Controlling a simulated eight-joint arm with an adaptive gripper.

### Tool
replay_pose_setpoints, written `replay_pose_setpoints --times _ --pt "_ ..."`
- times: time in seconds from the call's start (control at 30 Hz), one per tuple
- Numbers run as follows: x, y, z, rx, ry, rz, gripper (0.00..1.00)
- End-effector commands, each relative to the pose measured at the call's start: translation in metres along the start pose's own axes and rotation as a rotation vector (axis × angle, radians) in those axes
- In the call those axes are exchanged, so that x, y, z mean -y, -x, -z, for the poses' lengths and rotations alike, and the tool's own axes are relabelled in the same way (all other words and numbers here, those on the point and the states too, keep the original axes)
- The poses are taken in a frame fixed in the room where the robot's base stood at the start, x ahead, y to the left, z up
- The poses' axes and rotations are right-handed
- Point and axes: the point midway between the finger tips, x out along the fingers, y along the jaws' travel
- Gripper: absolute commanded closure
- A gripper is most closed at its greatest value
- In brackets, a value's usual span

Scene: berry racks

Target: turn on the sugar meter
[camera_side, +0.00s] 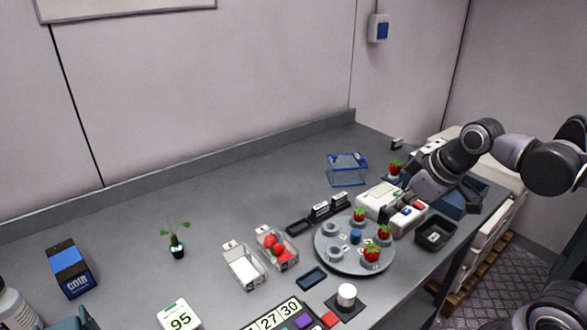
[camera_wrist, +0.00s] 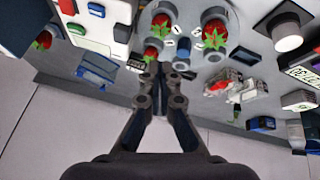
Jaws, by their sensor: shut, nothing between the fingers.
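The sugar meter appears to be the white device (camera_side: 376,197) at the right of the bench, partly hidden by my gripper; a red patch and a blue patch show at its front. In the wrist view a white device (camera_wrist: 97,38) with red, green and blue parts is at upper left. My gripper (camera_side: 388,212) is over the device in the side view. In the wrist view its fingertips (camera_wrist: 160,72) are together and empty, right of the device and below the strawberries. Whether they touch anything, and whether the meter is on, I cannot tell.
A round grey turntable (camera_side: 327,258) with strawberries in cups stands just left of the device. A black tray (camera_side: 424,241) is to its right. A blue wire-frame box (camera_side: 346,170) stands behind. Clear punnets (camera_side: 244,267) are further left. The back middle of the bench is free.

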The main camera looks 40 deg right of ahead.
Motion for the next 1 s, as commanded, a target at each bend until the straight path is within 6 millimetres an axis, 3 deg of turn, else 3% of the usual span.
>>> replay_pose_setpoints --times 0.47,0.8,1.0 --pt "-0.078 0.023 0.014 0.173 0.583 0.089 1.00" --pt "-0.133 0.039 0.013 0.223 0.984 0.237 1.00" --pt "-0.157 0.046 0.009 0.217 1.159 0.316 1.00"
